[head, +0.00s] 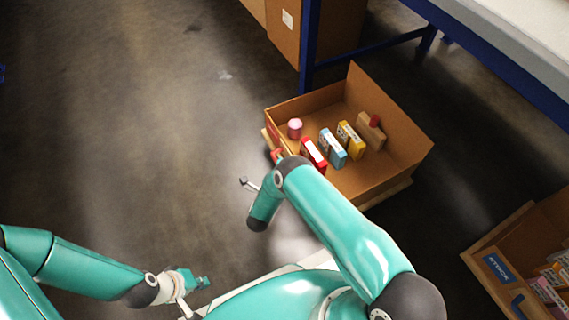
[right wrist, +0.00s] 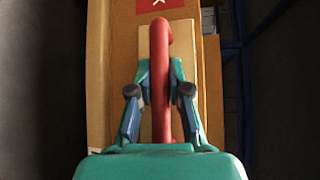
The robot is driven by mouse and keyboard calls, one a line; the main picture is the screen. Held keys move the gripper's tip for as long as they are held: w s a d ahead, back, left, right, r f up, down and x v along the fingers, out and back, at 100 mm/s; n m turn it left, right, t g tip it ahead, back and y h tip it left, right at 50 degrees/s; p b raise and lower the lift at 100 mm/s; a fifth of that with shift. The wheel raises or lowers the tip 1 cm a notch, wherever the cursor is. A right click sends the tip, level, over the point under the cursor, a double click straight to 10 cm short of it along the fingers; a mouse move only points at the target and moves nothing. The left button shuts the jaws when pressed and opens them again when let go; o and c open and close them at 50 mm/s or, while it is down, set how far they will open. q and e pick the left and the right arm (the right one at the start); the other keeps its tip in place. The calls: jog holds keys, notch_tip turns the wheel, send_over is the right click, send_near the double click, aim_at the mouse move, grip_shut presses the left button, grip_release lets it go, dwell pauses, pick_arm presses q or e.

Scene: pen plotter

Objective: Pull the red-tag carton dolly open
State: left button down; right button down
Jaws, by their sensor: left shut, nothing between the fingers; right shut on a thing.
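A red tag with a white mark (right wrist: 158,5) is on the carton's side, above a red handle (right wrist: 161,50). The handle also shows in the head view (head: 277,155), partly behind my right arm. My right gripper (right wrist: 160,72) is shut on the red handle, with a finger on each side. In the head view my own arm hides that gripper. My left gripper (head: 204,282) is shut and empty, low at the left, well away from the carton.
The carton holds a red box (head: 313,154), a blue box (head: 332,148), a yellow box (head: 351,140) and a pink cylinder (head: 295,128). A blue table leg (head: 308,50) stands behind it. Another carton (head: 485,250) is at lower right. The floor at left is clear.

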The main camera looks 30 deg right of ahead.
jog(key=shift+a+f, duration=0.1)
jog(key=shift+a, duration=0.05)
jog(key=c, duration=1.1)
grip_release()
jog(key=v, duration=1.2)
jog(key=shift+d, duration=0.2)
